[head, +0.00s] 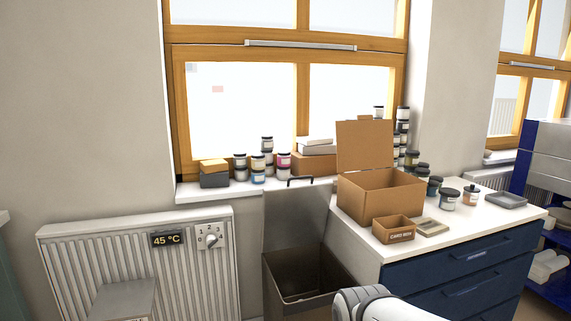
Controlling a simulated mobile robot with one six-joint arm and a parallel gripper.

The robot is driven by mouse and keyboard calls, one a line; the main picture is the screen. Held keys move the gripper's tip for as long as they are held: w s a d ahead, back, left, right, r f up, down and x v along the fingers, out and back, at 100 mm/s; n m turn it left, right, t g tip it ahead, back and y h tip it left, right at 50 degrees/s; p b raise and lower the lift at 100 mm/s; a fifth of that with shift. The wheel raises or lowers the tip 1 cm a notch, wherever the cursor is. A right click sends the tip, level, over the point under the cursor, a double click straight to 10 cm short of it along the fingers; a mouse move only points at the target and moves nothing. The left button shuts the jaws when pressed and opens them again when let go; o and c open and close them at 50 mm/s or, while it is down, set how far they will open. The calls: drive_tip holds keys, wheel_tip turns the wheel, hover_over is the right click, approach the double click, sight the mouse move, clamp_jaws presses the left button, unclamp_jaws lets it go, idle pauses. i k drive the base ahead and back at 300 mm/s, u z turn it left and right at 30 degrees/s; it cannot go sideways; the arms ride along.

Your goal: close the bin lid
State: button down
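The bin (315,304) stands on the floor between the radiator and the cabinet. It is a dark, square-mouthed bin with its top open, and its lower part is cut off by the picture's bottom edge. The bin lid (293,220) is a grey panel raised upright at the back of the bin, against the window sill. A dark handle (301,180) sits on its top edge. A white rounded part of my arm shows at the bottom, just right of the bin, partly over its right side. My gripper is not in view.
A counter (345,228) over blue drawers (470,280) stands right of the bin. It holds an open cardboard box (372,203), a small card box (394,230) and several jars. A radiator (90,255) and a grey box (122,301) are at left. Jars line the sill.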

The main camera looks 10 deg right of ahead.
sight(294, 215)
drive_tip(key=z, duration=0.3)
drive_tip(key=i, duration=1.5)
drive_tip(key=u, duration=0.55)
drive_tip(key=k, duration=0.75)
drive_tip(key=u, duration=0.2)
drive_tip(key=i, duration=0.75)
drive_tip(key=z, duration=0.1)
